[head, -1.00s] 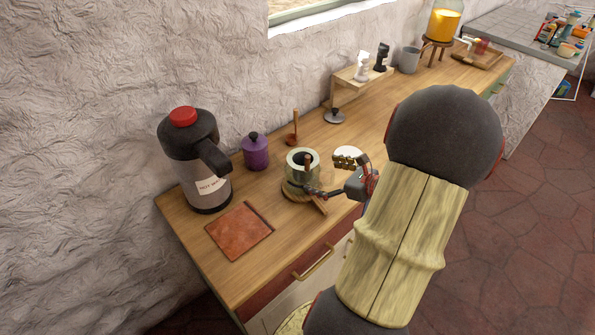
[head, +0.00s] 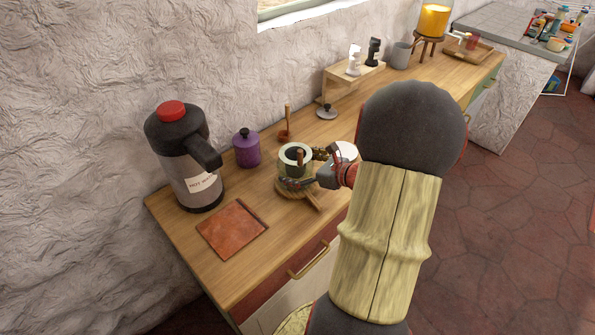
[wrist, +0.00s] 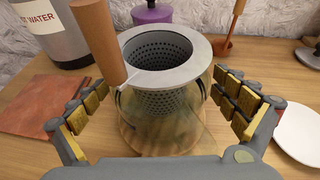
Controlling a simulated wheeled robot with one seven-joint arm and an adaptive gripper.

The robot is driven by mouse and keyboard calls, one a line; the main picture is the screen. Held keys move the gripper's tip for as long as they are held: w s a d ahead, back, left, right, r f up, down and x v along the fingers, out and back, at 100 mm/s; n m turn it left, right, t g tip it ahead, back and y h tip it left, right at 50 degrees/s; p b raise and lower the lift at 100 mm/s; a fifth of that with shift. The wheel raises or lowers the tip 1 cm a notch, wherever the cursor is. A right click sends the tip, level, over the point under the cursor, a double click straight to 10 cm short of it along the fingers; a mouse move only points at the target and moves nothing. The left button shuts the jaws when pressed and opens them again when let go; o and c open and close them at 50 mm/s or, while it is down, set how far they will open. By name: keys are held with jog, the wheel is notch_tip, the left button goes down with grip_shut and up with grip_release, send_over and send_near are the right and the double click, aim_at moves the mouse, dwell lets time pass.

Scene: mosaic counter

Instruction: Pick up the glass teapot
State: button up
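The glass teapot (head: 296,163) stands upright on a round wooden board (head: 312,200) on the counter. In the wrist view the teapot (wrist: 160,115) shows a pale metal rim, a perforated strainer inside and a wooden handle (wrist: 98,40) at its left front. My gripper (head: 308,168) is open and comes from the right in the head view. In the wrist view my gripper (wrist: 160,92) has one finger on each side of the teapot's glass body, with small gaps visible. The teapot's lower front is partly hidden by the gripper's palm.
A hot-water flask (head: 188,165), a purple jar (head: 246,150) and a terracotta tile (head: 232,229) lie to the left. A grey lid (head: 327,112) and a wooden scoop (head: 286,128) are behind. A white dish (wrist: 300,130) is close to the right finger.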

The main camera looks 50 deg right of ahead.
jog(key=c, duration=1.2)
jog(key=shift+c, duration=0.3)
jog(key=shift+r, duration=0.15)
